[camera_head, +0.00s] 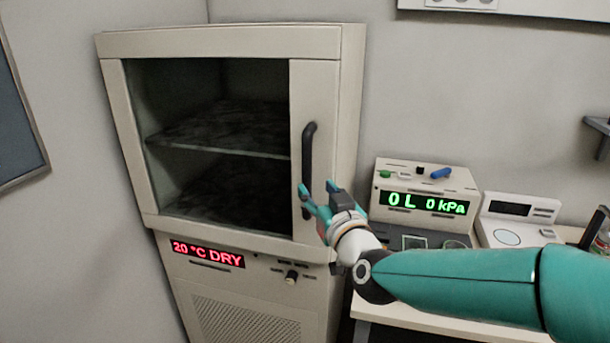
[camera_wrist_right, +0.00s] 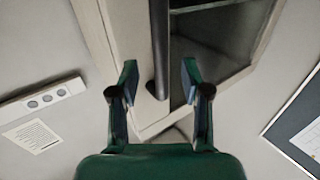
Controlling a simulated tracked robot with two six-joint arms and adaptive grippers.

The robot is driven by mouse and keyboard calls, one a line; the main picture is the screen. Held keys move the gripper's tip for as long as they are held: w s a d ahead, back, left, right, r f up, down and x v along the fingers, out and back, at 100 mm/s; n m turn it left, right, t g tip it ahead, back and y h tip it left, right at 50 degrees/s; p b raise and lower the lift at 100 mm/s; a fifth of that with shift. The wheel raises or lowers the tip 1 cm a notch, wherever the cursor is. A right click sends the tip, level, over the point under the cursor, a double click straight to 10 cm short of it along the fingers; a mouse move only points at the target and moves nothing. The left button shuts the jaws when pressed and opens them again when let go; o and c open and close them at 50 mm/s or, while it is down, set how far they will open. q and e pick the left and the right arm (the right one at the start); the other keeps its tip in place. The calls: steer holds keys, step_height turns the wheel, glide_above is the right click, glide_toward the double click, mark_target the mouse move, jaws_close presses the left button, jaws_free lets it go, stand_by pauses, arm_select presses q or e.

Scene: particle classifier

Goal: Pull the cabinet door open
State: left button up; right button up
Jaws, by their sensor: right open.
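The cabinet (camera_head: 222,40) is cream with a dark window in its door, and the door (camera_head: 313,90) looks shut. A black vertical bar handle (camera_head: 307,155) runs along the door's right side. My right gripper (camera_head: 315,197) is at the lower end of the handle. In the right wrist view, the handle (camera_wrist_right: 159,50) runs between the open fingers of my right gripper (camera_wrist_right: 160,82), with a gap on each side. I cannot tell whether a finger touches it. My left gripper is not in view.
A red display (camera_head: 208,254) and a knob (camera_head: 291,277) sit below the door. To the right, a table (camera_head: 440,322) carries a device with a green display (camera_head: 427,203) and a white instrument (camera_head: 515,215). A dark board (camera_head: 15,120) hangs on the left wall.

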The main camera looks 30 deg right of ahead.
mark_target(308, 179)
steer(key=p+x, duration=0.1)
steer(key=x, duration=0.6)
jaws_close()
stand_by(0.3)
